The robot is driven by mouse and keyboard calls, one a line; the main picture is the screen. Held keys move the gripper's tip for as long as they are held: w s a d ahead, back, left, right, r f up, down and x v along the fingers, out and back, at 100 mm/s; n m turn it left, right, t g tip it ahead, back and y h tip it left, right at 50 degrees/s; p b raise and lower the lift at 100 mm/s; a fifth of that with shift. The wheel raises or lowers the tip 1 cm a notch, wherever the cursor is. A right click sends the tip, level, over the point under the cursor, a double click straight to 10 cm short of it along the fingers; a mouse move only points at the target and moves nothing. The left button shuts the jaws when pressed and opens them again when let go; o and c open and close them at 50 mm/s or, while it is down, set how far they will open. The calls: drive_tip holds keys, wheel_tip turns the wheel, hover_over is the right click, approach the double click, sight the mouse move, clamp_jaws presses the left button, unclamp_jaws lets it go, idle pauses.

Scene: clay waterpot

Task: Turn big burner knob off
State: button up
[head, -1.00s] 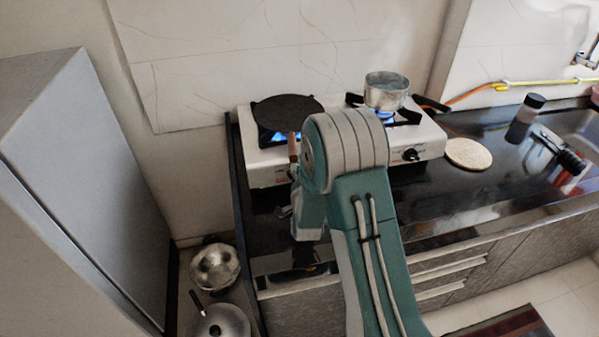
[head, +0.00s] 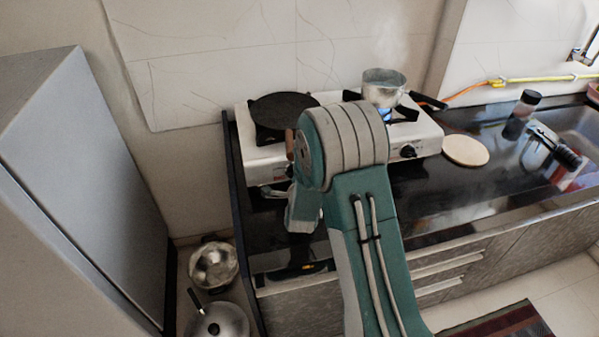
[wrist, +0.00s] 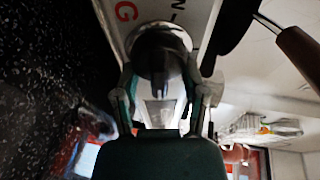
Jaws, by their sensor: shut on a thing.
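The white two-burner stove (head: 262,167) stands on the dark counter. A dark round burner knob (wrist: 160,50) sits on its front panel, close up in the wrist view. My gripper (wrist: 160,82) is shut on this knob, one finger on each side. In the head view my gripper (head: 275,190) shows only in part at the stove's front left, and my arm hides the held knob. No flame shows under the flat black pan (head: 283,107) on the left burner. A blue flame (head: 385,115) burns under the steaming pot (head: 383,88) on the right burner. The right knob (head: 408,151) is untouched.
The pan's brown handle (wrist: 300,52) juts out near my gripper. A round flatbread-like disc (head: 465,151), a dark-capped bottle (head: 521,114) and a sink (head: 575,123) lie to the right. A tall grey cabinet (head: 85,170) stands left. Metal pots (head: 214,266) sit low beside the counter.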

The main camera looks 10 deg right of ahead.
drive_tip(key=shift+s+f+m, duration=0.1)
drive_tip(key=shift+f+m, duration=0.15)
drive_tip(key=shift+m, duration=0.05)
drive_tip(key=o, duration=1.1)
drive_tip(key=shift+r, duration=0.1)
drive_tip(key=shift+s, duration=0.15)
drive_tip(key=v, duration=1.1)
drive_tip(key=shift+s+a+r, duration=0.1)
drive_tip(key=shift+s+a, duration=0.05)
drive_tip(key=shift+s, duration=0.05)
